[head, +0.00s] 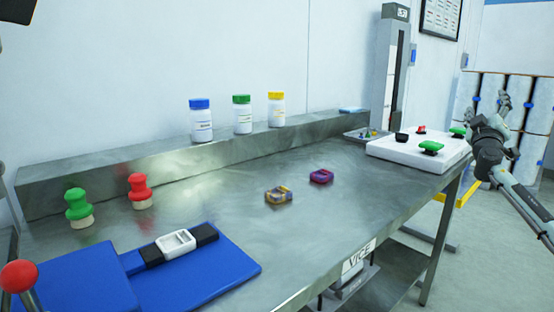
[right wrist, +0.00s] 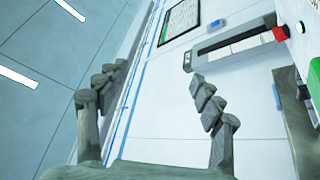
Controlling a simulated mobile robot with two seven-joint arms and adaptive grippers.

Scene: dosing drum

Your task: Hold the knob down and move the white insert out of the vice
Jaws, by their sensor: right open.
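The white insert (head: 176,242) is a small frame-like block with a recess. It sits between two black jaws (head: 153,255) on the blue vice base (head: 215,272), at the near left of the table. A red ball knob (head: 18,276) on a grey stem stands at the left edge, partly cut off. My right gripper (head: 506,104) is at the far right, beyond the table edge, far from the insert and the knob. In the right wrist view its fingers (right wrist: 155,95) are spread apart with nothing between them. My left gripper does not show.
Green (head: 78,208) and red (head: 139,191) stamp-like pieces stand behind the vice. Two small blocks (head: 279,195) lie mid-table. A white panel (head: 400,154) with green and red buttons is at the far right end. Capped bottles (head: 201,122) stand on the back ledge. The table's middle is mostly clear.

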